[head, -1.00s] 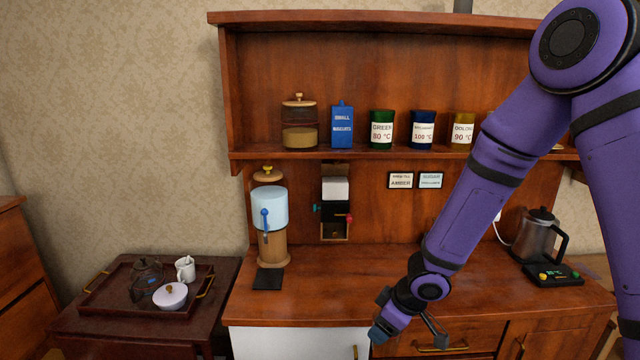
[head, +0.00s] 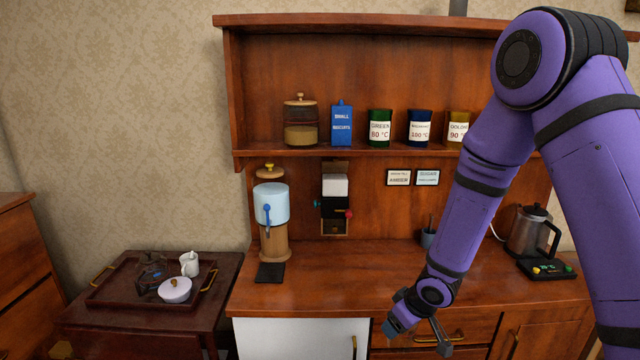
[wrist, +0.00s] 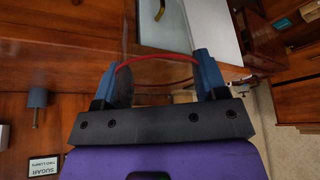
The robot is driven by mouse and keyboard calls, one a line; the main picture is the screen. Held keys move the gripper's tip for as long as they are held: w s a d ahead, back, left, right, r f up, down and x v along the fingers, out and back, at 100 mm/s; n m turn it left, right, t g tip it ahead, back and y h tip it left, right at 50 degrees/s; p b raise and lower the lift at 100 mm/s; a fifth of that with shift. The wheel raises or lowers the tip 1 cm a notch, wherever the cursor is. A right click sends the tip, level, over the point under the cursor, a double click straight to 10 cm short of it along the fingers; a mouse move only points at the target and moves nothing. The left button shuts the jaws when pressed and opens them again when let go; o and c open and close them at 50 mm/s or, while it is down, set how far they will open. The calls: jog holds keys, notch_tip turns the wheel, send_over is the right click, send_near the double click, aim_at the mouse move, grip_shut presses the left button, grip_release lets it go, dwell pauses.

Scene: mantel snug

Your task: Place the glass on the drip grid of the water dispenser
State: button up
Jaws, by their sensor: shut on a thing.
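The water dispenser (head: 271,205) stands at the left of the wooden counter in the head view, with a pale blue tank, a blue tap and a wooden base. Its dark square drip grid (head: 270,272) lies bare at its foot. My gripper (head: 418,334) is low at the counter's front edge, right of the grid and well apart from it. In the wrist view my gripper (wrist: 158,75) has its blue fingers on either side of a clear glass with a red rim (wrist: 157,58). The glass is hard to make out in the head view.
A tray (head: 110,300) with a teapot, lidded bowl and jug is on the left side table. The counter's middle (head: 350,270) is clear.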

jog(key=w+d+f+m+h, duration=0.1)
jog(key=w+d+f+m, duration=0.1)
jog(key=d, duration=0.4)
jog(key=w+d+f+m+t+h, duration=0.1)
jog(key=w+d+m, duration=0.2)
jog(key=d+m, duration=0.2)
jog(key=shift+d+f+h, duration=0.35)
jog(key=shift+f+h, duration=0.05)
jog(key=shift+d, duration=0.1)
